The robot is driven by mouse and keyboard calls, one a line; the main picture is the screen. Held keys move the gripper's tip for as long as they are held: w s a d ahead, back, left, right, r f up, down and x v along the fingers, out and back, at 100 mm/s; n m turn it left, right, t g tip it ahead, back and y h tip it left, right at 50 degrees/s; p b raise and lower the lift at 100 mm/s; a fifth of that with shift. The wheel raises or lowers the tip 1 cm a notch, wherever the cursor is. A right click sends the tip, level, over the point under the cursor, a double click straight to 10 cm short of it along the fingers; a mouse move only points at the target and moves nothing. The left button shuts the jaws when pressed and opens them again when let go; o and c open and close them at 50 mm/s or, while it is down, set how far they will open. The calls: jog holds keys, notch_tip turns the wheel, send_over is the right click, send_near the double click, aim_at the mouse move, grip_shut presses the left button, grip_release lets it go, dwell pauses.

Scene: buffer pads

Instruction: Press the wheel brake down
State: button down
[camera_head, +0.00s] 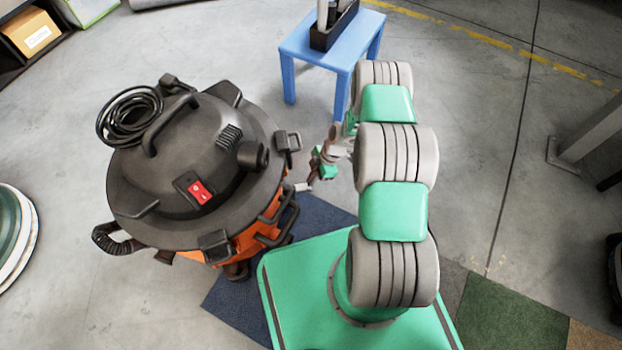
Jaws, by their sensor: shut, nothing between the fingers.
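A large shop vacuum (190,150) with a black lid, a red switch and an orange drum stands on the left. A dark caster wheel (236,271) shows under its front edge. I cannot make out a brake lever on it; most of the wheels are hidden by the drum. My gripper (302,187) is shut and empty, just right of the vacuum's drum and low beside it. It is small in the picture, and I cannot tell whether it touches anything.
A blue stool (335,55) with a black tray stands behind. A dark blue mat (228,308) lies under the vacuum's front right side. A metal post (590,130) stands at the right. Grey floor is open between the stool and the post.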

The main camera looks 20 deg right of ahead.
jog(key=shift+r, duration=0.3)
jog(key=d+f+p+v, duration=0.1)
jog(key=d+p+v, duration=0.1)
jog(key=v, duration=0.9)
jog(key=d+f+p+v, duration=0.1)
jog(key=d+p+v, duration=0.2)
jog(key=v, duration=0.9)
jog(key=shift+p, duration=1.15)
jog(key=shift+f, duration=0.1)
